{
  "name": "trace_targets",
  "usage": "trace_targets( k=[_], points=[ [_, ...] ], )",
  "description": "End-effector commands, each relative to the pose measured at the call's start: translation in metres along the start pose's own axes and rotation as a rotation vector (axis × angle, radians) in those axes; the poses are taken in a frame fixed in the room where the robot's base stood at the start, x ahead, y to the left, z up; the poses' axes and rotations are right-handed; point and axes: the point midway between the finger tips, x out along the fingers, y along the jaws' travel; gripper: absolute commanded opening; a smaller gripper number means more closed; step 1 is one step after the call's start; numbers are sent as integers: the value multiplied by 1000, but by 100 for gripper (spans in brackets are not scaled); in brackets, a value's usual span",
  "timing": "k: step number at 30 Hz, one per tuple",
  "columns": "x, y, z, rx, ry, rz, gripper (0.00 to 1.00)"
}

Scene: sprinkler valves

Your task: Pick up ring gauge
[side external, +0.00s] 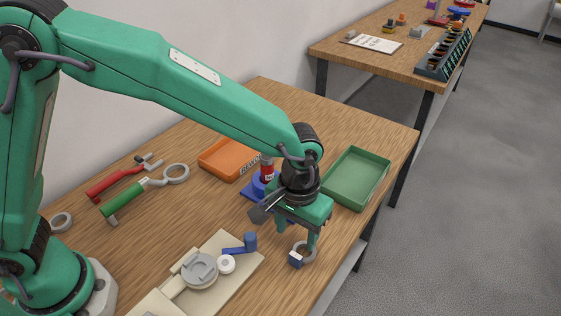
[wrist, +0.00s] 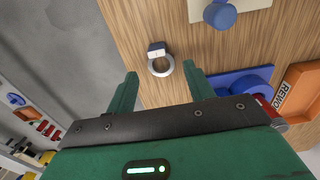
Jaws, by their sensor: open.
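The ring gauge looks like a small grey metal ring with a blue and white block on its rim. It lies flat on the wooden table near the front edge, in the side view (side external: 309,254) and the wrist view (wrist: 161,71). My gripper (side external: 297,244) points down over it, open and empty. In the wrist view my gripper (wrist: 160,72) has its two fingertips on either side of the ring, with gaps to both. One finger partly covers the ring in the side view. I cannot tell the exact height of the fingertips above the table.
A cream fixture plate (side external: 238,270) with a blue lever lies left of my gripper. A blue holder (side external: 250,188) with a red cylinder stands just behind it. A green tray (side external: 357,178) and an orange tray (side external: 216,160) sit farther back. The table's edge is close by.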

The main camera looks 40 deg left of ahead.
Motion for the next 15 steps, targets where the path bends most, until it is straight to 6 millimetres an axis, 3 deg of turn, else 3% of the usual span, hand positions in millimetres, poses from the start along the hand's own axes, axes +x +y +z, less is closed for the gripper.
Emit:
trace_targets(
  k=[7, 15],
  points=[
    [4, 1, 0, 0, -2, -1, 53],
    [24, 1, 0, 0, -2, -2, 53]
  ],
)
